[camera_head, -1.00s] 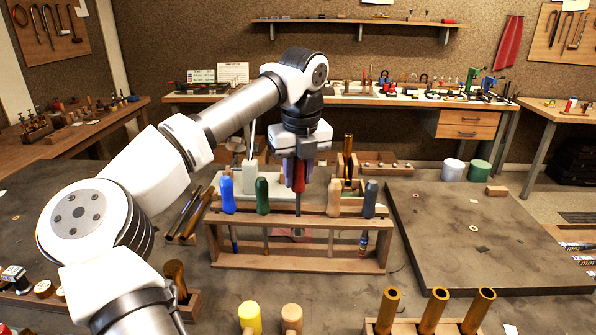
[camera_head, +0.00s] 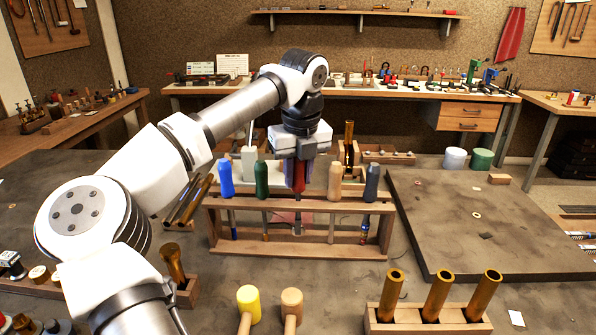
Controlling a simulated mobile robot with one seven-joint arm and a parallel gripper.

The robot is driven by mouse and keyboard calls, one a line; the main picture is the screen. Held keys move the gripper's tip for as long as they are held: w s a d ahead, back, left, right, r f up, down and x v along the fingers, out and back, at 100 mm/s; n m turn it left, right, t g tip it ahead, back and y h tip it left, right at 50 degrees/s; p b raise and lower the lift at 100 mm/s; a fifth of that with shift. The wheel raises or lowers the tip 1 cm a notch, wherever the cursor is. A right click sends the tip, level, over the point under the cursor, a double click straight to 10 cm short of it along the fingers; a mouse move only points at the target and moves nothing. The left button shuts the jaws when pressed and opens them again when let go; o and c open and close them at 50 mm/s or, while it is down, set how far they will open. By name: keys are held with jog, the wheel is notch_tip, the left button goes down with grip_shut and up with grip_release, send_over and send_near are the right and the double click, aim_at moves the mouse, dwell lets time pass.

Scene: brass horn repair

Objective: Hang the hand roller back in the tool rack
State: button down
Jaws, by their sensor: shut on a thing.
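The tool rack (camera_head: 300,252) is a wooden frame standing on the grey bench. Blue (camera_head: 226,180), green (camera_head: 261,180), beige (camera_head: 334,181) and dark grey-blue (camera_head: 371,183) handled tools hang upright in it. My gripper (camera_head: 298,180) is shut on the red handle of the hand roller (camera_head: 298,187), pointing straight down at the gap between the green and beige handles. The roller is upright, with its handle near the rack's top rail and its shaft showing below. Whether the shaft is seated in a slot, and its roller end, I cannot tell.
Two mallets (camera_head: 249,305) and a block with brass tubes (camera_head: 428,314) stand in front of the rack. A dark board (camera_head: 490,225) lies to the right. Another brass tube (camera_head: 349,140) stands behind the rack.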

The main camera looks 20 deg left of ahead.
jog(key=shift+f+b, duration=0.55)
jog(key=shift+f, duration=0.4)
jog(key=c, duration=1.1)
grip_release()
jog(key=r, duration=0.4)
jog(key=s+r, duration=0.1)
jog(key=r, duration=0.4)
jog(key=d+r, duration=0.1)
jog(key=r, duration=0.4)
jog(key=shift+s+b, duration=0.15)
jog(key=shift+b, duration=0.15)
jog(key=shift+f, duration=0.1)
